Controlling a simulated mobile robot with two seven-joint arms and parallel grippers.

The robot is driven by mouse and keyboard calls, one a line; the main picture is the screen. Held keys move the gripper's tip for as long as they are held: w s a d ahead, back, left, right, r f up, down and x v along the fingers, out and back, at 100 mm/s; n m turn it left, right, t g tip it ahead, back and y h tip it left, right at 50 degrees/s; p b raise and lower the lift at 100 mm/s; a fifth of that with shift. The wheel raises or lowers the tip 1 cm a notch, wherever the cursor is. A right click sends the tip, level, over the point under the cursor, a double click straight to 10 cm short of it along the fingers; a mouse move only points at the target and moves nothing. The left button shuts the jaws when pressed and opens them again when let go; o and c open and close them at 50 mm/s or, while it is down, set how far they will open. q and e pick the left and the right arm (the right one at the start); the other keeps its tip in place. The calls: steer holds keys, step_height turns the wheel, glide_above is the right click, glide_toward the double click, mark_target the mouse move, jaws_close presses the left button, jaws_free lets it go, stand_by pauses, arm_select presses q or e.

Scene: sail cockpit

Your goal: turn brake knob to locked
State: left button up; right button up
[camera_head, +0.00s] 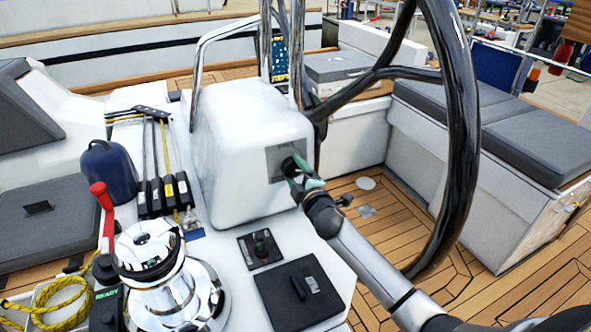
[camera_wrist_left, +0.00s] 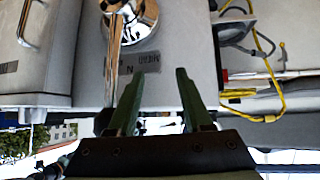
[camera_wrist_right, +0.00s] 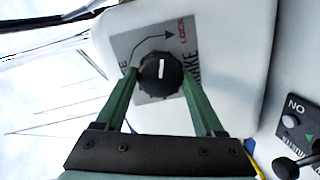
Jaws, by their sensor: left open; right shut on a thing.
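The brake knob (camera_wrist_right: 160,80) is black and ribbed, with a short white mark that runs up and down in the right wrist view. It sits on a grey label plate (camera_wrist_right: 130,47) with a curved arrow toward red LOCK lettering. The plate is on the white pedestal (camera_head: 240,150) in the head view. My right gripper (camera_head: 294,168) is at the plate, and its green fingers are shut on the knob, one on each side. It hides most of the knob in the head view. My left gripper (camera_wrist_left: 156,75) is open and empty in the left wrist view.
The black steering wheel (camera_head: 462,130) stands right of my right arm.

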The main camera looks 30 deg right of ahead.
steer(key=shift+m+p, duration=0.35)
steer(key=shift+m, duration=0.75)
steer(key=o, duration=1.4)
steer(key=shift+c, duration=0.2)
steer(key=s+a+r, duration=0.1)
steer(key=s, duration=1.1)
steer(key=shift+s+a+r, duration=0.15)
steer(key=shift+a+r, duration=0.15)
steer(key=shift+r, duration=0.05)
